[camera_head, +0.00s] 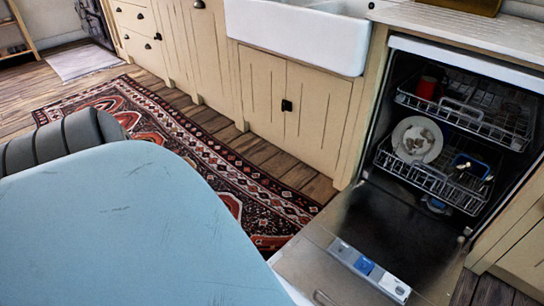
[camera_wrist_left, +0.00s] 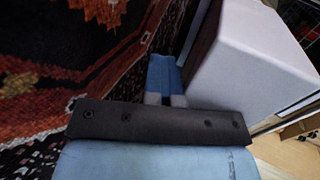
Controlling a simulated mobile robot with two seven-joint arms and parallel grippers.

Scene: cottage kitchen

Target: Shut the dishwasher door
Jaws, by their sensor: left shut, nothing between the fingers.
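The dishwasher door (camera_head: 345,262) is folded down open in the head view, its metal inner side facing up. A panel with a blue dispenser lies on it. The dishwasher's tub (camera_head: 390,100) stands open behind it. In the left wrist view my left gripper (camera_wrist_left: 163,75) is shut and empty. A pale block-like surface (camera_wrist_left: 245,60) is just right of its fingers; it may be the door, and I cannot tell whether they touch. The left gripper is hidden in the head view. My right gripper is in neither view.
Two racks (camera_head: 440,186) hold a white plate (camera_head: 417,139) and a red cup (camera_head: 427,87) inside the dishwasher. A patterned rug (camera_head: 190,150) covers the floor along the cream cabinets (camera_head: 290,100). A white sink (camera_head: 295,38) is above them. My pale blue body part fills the lower left.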

